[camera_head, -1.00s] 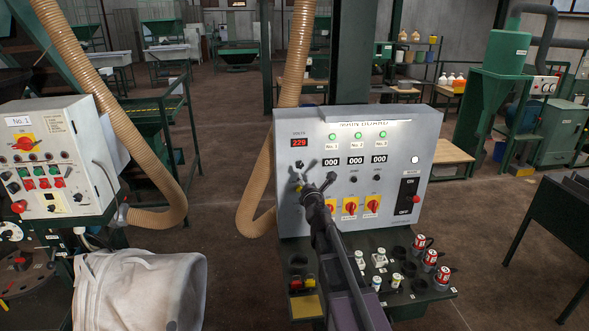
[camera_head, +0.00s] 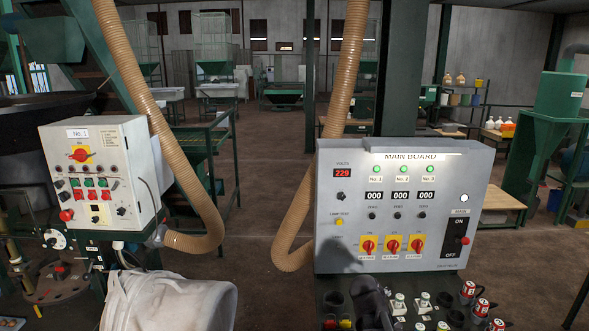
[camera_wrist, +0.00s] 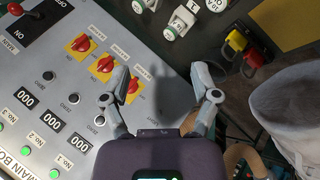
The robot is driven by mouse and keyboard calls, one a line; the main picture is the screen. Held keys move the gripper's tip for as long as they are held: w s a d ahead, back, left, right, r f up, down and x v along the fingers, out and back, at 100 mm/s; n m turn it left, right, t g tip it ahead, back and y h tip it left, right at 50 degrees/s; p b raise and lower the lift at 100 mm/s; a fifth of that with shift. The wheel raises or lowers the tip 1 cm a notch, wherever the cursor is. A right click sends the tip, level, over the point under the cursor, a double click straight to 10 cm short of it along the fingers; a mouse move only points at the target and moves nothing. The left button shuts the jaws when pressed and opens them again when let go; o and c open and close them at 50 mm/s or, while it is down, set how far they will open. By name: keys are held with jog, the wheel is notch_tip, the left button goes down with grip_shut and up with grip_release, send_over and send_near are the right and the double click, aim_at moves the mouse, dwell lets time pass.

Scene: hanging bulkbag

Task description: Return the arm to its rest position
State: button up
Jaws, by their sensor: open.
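My gripper (camera_wrist: 160,78) is open and empty in the wrist view, its two fingers spread wide. It hangs beside the main board (camera_wrist: 62,88), which fills the left of that view. In the head view the main board (camera_head: 400,165) stands upright right of the middle. A dark part of my arm shows low in front of it, and the gripper itself cannot be made out there. A shadow falls on the board's lower left. The board reads 229 volts, with three green lamps, three 000 counters and three red-and-yellow switches (camera_head: 393,245).
Red-topped plugs (camera_head: 481,307) and sockets sit on the ledge below the board. A No. 1 control box (camera_head: 100,172) stands at left, above a white bulk bag (camera_head: 170,300). A beige hose (camera_head: 338,110) hangs behind the board's left edge. Open floor lies behind.

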jog(key=s+a+f+m+g+y+b, duration=0.1)
jog(key=s+a+f+m+g+y, duration=0.1)
jog(key=s, duration=0.5)
jog(key=s+a+f+m+g+y+b, duration=0.1)
jog(key=s+a+f+m+g+y, duration=0.2)
jog(key=s+a+f, duration=0.3)
jog(key=shift+s+m+g, duration=0.3)
jog(key=shift+s+g, duration=0.5)
jog(key=shift+s, duration=0.15)
dwell(2.2)
